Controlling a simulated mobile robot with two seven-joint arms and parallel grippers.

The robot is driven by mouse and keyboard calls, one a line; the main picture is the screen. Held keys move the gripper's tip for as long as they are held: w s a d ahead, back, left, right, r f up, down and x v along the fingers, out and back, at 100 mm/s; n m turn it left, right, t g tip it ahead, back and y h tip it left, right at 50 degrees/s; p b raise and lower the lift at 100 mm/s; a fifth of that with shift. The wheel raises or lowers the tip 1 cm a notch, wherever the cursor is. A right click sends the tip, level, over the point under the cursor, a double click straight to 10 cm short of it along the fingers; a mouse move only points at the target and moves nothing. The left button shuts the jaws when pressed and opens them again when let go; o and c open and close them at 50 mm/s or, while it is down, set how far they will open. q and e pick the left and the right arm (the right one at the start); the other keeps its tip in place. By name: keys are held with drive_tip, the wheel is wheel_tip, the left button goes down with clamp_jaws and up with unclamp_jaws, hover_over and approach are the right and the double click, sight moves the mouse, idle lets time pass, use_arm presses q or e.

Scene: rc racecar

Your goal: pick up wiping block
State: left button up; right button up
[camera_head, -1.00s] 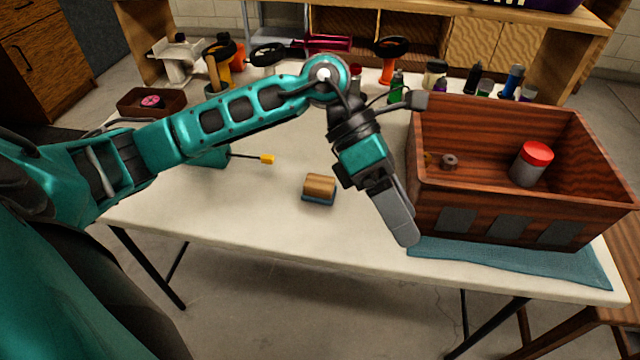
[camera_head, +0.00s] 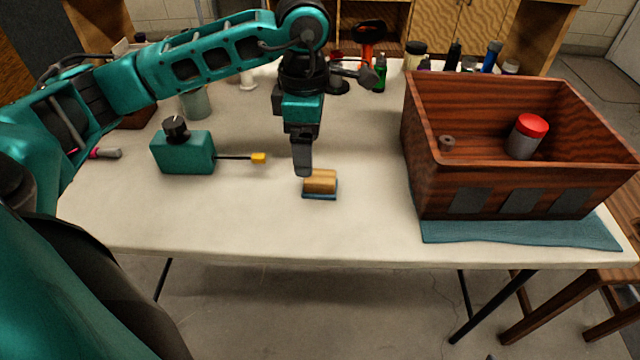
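The wiping block (camera_head: 321,182), a small wooden block with a blue base, lies on the white table near its front middle. My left gripper (camera_head: 303,168) points down at the block's upper left edge. Its fingers overlap the block's corner in the picture. I cannot tell whether they touch it or hang above and behind it. The fingers appear as one grey shape, so the gap between them is hidden. My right gripper is not in view.
A large wooden box (camera_head: 520,190) with a red-lidded jar (camera_head: 526,136) stands at the right on a blue cloth (camera_head: 520,233). A teal device (camera_head: 184,150) with a yellow-tipped rod lies left of the block. Several bottles line the back. The table front is clear.

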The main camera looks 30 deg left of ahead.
use_arm(q)
drive_tip(key=f, duration=0.2)
drive_tip(key=f+b, duration=0.1)
drive_tip(key=f, duration=0.5)
drive_tip(key=shift+w+d+f, duration=0.1)
drive_tip(key=shift+w+f, duration=0.05)
drive_tip(key=shift+w, duration=0.15)
drive_tip(key=c, duration=1.1)
drive_tip(key=shift+c, duration=0.2)
wheel_tip(320, 180, up, 20)
drive_tip(key=p, duration=0.3)
drive_tip(key=shift+p, duration=0.35)
